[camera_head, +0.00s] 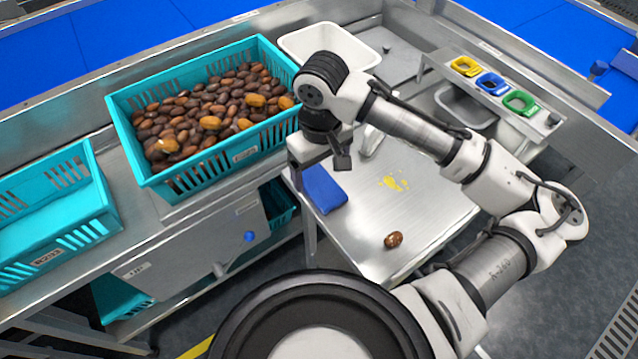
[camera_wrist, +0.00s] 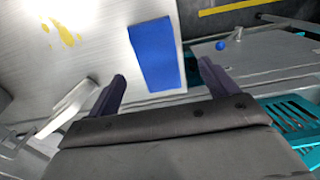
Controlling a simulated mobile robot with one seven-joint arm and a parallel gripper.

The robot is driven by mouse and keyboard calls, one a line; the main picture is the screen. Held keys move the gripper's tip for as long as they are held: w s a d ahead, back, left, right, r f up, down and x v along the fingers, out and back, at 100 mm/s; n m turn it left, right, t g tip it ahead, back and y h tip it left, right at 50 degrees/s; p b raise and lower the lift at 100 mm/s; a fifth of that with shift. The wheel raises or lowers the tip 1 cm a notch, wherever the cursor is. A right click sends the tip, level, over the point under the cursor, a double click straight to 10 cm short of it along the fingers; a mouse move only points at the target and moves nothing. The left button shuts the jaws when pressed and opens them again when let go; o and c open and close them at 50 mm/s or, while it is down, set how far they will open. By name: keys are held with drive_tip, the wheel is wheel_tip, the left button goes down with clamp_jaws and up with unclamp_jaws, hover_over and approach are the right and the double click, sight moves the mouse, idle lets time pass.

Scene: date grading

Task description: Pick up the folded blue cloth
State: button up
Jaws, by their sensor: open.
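The folded blue cloth (camera_head: 324,188) lies flat on the metal table (camera_head: 425,220), near its left edge. It also shows in the wrist view (camera_wrist: 152,54), ahead of the fingers and between their lines. My gripper (camera_head: 325,165) is above the table, close to the far end of the cloth in the head view. In the wrist view my gripper (camera_wrist: 162,82) has its two dark fingers wide apart with nothing between them. The cloth appears apart from both fingers. The head view hides part of the cloth's far end behind my gripper.
A teal crate of dates (camera_head: 183,190) stands left of the table, with another teal crate (camera_head: 60,254) further left. One date (camera_head: 393,240) and a yellow smear (camera_head: 394,183) are on the table. A light-coloured handled tool (camera_wrist: 72,104) lies beside my gripper. A white bin (camera_head: 362,50) stands behind.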

sight(322, 186)
drive_tip(key=shift+w+d+f+p, duration=0.15)
drive_tip(key=shift+f+p, duration=0.1)
drive_tip(key=shift+f, duration=1.3)
drive_tip(key=shift+w+a+f+p, duration=0.1)
drive_tip(key=shift+w+f+p, duration=0.1)
drive_tip(key=shift+f, duration=1.35)
drive_tip(key=shift+c, duration=0.2)
drive_tip(key=c, duration=1)
drive_tip(key=shift+r, duration=0.15)
wheel_tip(322, 186, up, 20)
drive_tip(key=shift+f, duration=0.1)
